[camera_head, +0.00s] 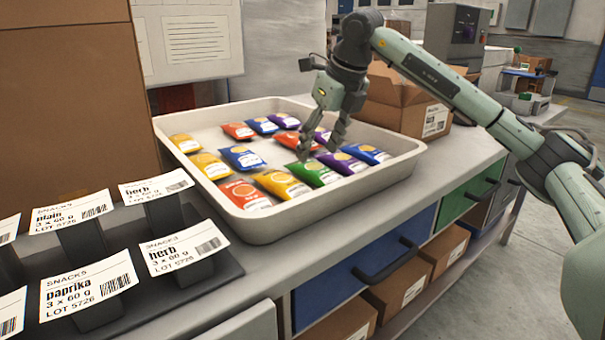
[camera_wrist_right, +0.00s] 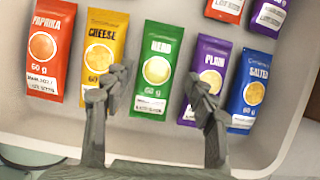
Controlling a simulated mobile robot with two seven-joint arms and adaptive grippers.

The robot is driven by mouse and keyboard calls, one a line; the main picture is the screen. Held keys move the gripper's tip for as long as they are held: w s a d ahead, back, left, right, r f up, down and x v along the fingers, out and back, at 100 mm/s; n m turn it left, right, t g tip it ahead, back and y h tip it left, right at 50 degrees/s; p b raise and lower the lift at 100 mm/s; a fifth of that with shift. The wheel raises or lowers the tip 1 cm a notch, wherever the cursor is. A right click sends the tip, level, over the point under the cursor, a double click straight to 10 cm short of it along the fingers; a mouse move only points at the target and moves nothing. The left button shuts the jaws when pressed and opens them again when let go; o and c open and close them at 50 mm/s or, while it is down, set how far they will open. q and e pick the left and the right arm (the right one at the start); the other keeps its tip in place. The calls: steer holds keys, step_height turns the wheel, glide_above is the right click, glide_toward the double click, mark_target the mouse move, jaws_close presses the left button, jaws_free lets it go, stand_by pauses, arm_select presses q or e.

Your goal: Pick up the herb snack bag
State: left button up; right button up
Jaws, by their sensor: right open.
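The herb snack bag (camera_head: 314,173) is green and lies in the front row of a pale tray (camera_head: 270,226). In the right wrist view the green herb bag (camera_wrist_right: 155,72) lies flat, with its label readable as herb. My right gripper (camera_head: 313,150) is over the tray, above the herb bag. In the right wrist view its two fingers (camera_wrist_right: 160,100) are apart, one on each side of the bag's lower part, and nothing is held. The left finger overlaps the yellow cheese bag and the right finger overlaps the purple plain bag. My left gripper is not in view.
A yellow cheese bag (camera_wrist_right: 103,50) and a purple plain bag (camera_wrist_right: 207,66) flank the herb bag. A red paprika bag (camera_wrist_right: 48,50) and a blue salted bag (camera_wrist_right: 250,90) lie farther out. Label cards (camera_head: 90,285) stand left of the tray; an open cardboard box (camera_head: 405,105) stands behind it.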

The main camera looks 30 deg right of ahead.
mark_target(311, 164)
steer(key=x, duration=0.5)
steer(key=shift+w+a+f, duration=0.1)
steer(key=shift+w+f, duration=0.05)
steer(key=shift+f, duration=0.1)
steer(key=c, duration=0.8)
steer(key=shift+r, duration=0.1)
